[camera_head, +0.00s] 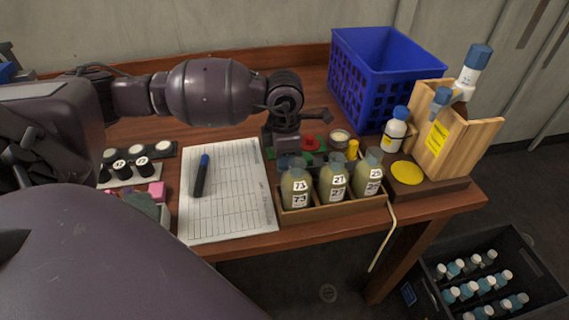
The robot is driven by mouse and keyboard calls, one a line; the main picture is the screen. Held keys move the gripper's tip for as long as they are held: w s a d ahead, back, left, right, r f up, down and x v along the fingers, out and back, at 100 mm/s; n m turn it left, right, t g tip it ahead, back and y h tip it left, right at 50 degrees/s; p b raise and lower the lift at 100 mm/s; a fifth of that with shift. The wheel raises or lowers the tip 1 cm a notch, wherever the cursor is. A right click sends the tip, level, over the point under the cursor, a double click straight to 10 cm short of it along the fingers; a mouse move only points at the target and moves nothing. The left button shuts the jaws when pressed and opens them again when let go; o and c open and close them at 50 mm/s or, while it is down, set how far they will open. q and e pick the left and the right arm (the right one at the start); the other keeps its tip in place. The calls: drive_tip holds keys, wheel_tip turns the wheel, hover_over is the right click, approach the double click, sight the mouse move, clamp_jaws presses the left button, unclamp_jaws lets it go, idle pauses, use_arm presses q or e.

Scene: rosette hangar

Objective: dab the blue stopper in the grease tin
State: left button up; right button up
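My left gripper (285,152) points down just behind the numbered bottles, near the bottle marked 73 (296,188). Its fingertips are small and dark here, so I cannot tell whether they are open or hold anything. A small round tin with pale contents (340,135), likely the grease tin, stands to the right of the gripper, behind the bottles. I cannot make out a separate blue stopper for certain; it may be hidden by the gripper or bottles. A red round piece (310,142) and a yellow piece (352,148) stand close to the tin. My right gripper is not in view.
A wooden tray (322,205) holds three bottles at the table's front edge. A clipboard sheet (225,205) with a marker (202,175) lies left. A blue crate (385,50), white bottle (395,131) and wooden holder (465,145) stand right. A yellow disc (407,173) lies before the holder.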

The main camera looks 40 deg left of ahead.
use_arm(q)
drive_tip(key=shift+c, duration=1)
drive_tip(key=shift+r, duration=0.1)
drive_tip(key=shift+r+p, duration=0.6)
drive_tip(key=shift+r, duration=0.55)
drive_tip(key=shift+r+p, duration=0.3)
drive_tip(key=shift+r, duration=0.4)
